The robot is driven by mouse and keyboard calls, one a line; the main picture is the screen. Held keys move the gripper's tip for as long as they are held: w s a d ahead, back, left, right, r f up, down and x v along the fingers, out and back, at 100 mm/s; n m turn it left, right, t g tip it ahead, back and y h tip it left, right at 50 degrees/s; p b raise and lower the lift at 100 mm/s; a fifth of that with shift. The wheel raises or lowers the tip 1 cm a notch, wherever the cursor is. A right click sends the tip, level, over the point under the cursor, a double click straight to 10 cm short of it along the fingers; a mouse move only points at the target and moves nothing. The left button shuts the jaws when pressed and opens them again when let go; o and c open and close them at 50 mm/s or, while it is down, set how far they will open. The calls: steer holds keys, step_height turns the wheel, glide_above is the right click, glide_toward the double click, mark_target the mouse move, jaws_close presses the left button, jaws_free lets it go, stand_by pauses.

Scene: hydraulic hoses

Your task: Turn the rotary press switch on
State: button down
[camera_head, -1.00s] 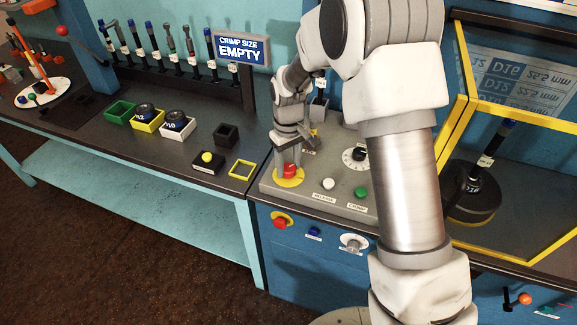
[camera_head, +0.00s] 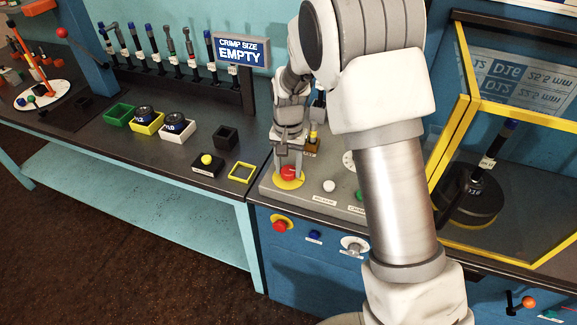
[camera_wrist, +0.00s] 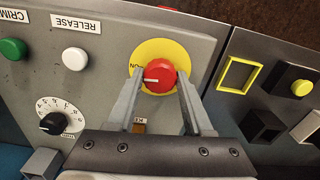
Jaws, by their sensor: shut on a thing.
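The rotary switch is a red knob with a white pointer line on a round yellow plate (camera_wrist: 183,55), on the grey sloped panel. In the wrist view the red knob (camera_wrist: 160,74) sits between my two fingers, with its white line pointing left, near a partly hidden "ON" label. My gripper (camera_wrist: 160,88) is shut on the knob, one finger on each side. In the head view my gripper (camera_head: 288,162) points down at the red knob (camera_head: 288,173), and the yellow plate (camera_head: 290,183) shows beneath it.
A white release button (camera_wrist: 75,58), a green crimp button (camera_wrist: 13,49) and a dial (camera_wrist: 54,122) share the panel. A separate red button (camera_head: 279,225) is on the cabinet front. A sign (camera_head: 241,50) reads "CRIMP SIZE EMPTY". A yellow-framed guard (camera_head: 455,140) stands at right.

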mark_target(289, 169)
steer(key=shift+m, duration=0.7)
steer(key=shift+c, duration=1.5)
jaws_free()
step_height(289, 169, up, 18)
steer(key=shift+f+p, duration=0.25)
steer(key=shift+p, duration=0.15)
steer(key=s+d+r+n+t, duration=0.1)
steer(key=s+d+r+t, duration=0.1)
steer(key=s+d+r, duration=0.5)
steer(key=s+d+r+n+t, duration=0.2)
steer(key=s+d, duration=0.3)
steer(key=s, duration=0.5)
steer(key=s+d+f+n+t, duration=0.1)
steer(key=s+d+f, duration=0.1)
steer(key=s, duration=0.6)
steer(key=shift+d+f+t, duration=0.2)
steer(key=shift+f+t, duration=0.05)
steer(key=shift+t, duration=0.05)
